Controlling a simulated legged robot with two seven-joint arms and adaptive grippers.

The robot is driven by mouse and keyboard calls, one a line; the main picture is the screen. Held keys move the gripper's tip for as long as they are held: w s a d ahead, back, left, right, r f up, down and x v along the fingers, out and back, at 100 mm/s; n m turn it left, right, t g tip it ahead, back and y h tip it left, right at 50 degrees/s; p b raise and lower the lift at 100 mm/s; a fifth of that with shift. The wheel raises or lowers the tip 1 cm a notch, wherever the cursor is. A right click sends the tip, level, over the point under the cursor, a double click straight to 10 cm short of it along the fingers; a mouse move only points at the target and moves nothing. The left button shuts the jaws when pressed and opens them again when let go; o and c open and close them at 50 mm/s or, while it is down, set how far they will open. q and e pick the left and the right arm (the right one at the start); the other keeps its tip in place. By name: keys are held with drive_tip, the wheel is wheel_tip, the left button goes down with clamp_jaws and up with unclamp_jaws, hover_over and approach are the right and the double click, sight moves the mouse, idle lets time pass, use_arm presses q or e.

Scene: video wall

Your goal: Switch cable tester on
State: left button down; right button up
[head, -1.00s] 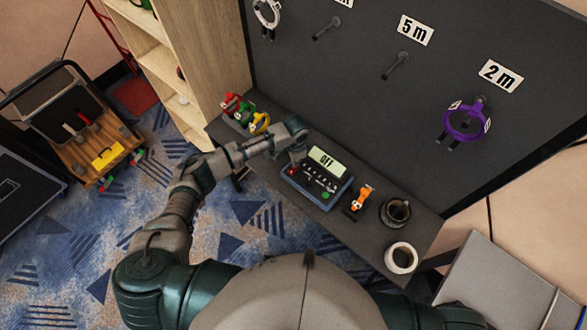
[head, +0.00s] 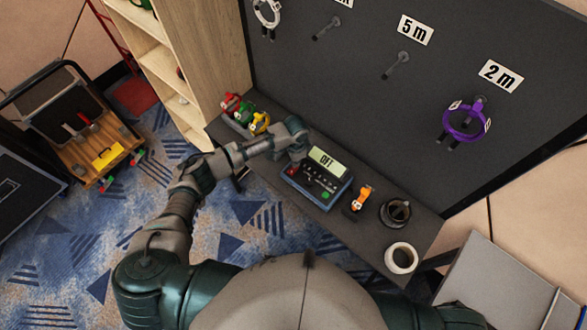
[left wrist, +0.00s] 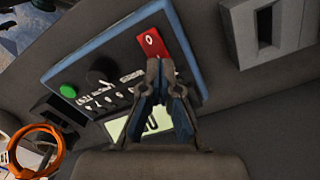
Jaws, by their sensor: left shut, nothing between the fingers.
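The cable tester (head: 334,190) is a blue-edged box on the narrow dark shelf, and its display (head: 327,161) reads OFF in the head view. In the left wrist view, the tester (left wrist: 107,62) shows a red rocker switch (left wrist: 151,44), a green button (left wrist: 68,90), a dark knob and several small toggles. My left gripper (left wrist: 160,70) is shut and empty, with its tips at the near end of the red switch; I cannot tell whether they touch it. In the head view my left gripper (head: 299,154) is at the tester's upper left corner. My right gripper is out of view.
Red, green and yellow items (head: 243,112) stand left of the tester. An orange cable item (head: 361,198), a black roll (head: 395,212) and a white roll (head: 401,258) lie to its right. The dark wall behind has pegs and a purple cable coil (head: 465,122).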

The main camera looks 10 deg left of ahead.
use_arm(q)
drive_tip(key=shift+f+b, duration=0.4)
drive_tip(key=shift+f, duration=0.7)
idle(0.3)
wheel_tip(320, 180, up, 7)
drive_tip(key=p, duration=0.8)
drive_tip(key=shift+r, duration=0.1)
idle(0.4)
